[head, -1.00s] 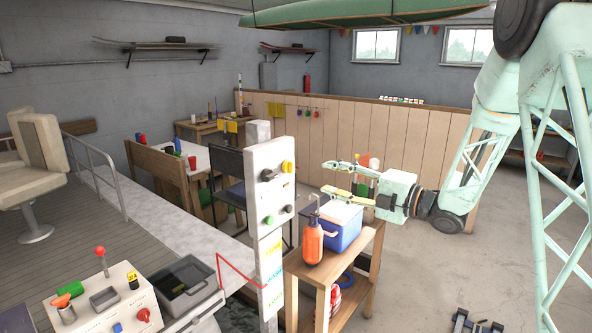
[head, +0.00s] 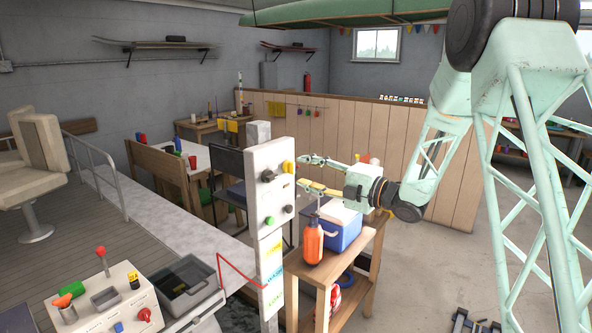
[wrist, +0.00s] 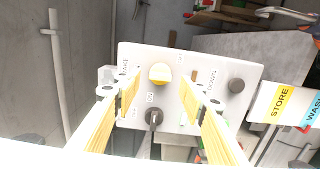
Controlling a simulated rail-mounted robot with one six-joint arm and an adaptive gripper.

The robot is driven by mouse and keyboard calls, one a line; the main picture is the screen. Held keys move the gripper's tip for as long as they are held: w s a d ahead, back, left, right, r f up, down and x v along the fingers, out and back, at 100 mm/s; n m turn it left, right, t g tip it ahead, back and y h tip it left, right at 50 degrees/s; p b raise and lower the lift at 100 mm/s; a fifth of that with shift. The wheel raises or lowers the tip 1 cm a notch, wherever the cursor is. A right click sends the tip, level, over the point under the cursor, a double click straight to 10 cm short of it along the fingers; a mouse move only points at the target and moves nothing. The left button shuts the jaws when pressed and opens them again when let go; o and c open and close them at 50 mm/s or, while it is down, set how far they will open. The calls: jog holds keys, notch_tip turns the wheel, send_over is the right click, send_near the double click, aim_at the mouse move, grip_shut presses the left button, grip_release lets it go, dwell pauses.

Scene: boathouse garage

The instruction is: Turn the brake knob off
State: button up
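A pale control panel (head: 271,198) on a post carries several knobs. A yellow knob (head: 288,167) sits near its top right; in the wrist view it shows as a round yellow-and-white knob (wrist: 160,74). A black knob (wrist: 153,117) is beside it, near small lettering. A dark round knob (wrist: 236,85) is farther along the panel. My gripper (head: 302,173) is open and empty, just right of the panel. In the wrist view its fingers (wrist: 160,90) spread to either side of the yellow knob, with no clear contact.
A wooden cart (head: 345,276) below my gripper holds a blue cooler (head: 342,231) and an orange bottle (head: 312,243). A console (head: 98,302) with a red lever stands at front left.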

aim_at(294, 169)
jog(key=shift+x, duration=2.1)
jog(key=shift+c, duration=0.2)
jog(key=c, duration=0.8)
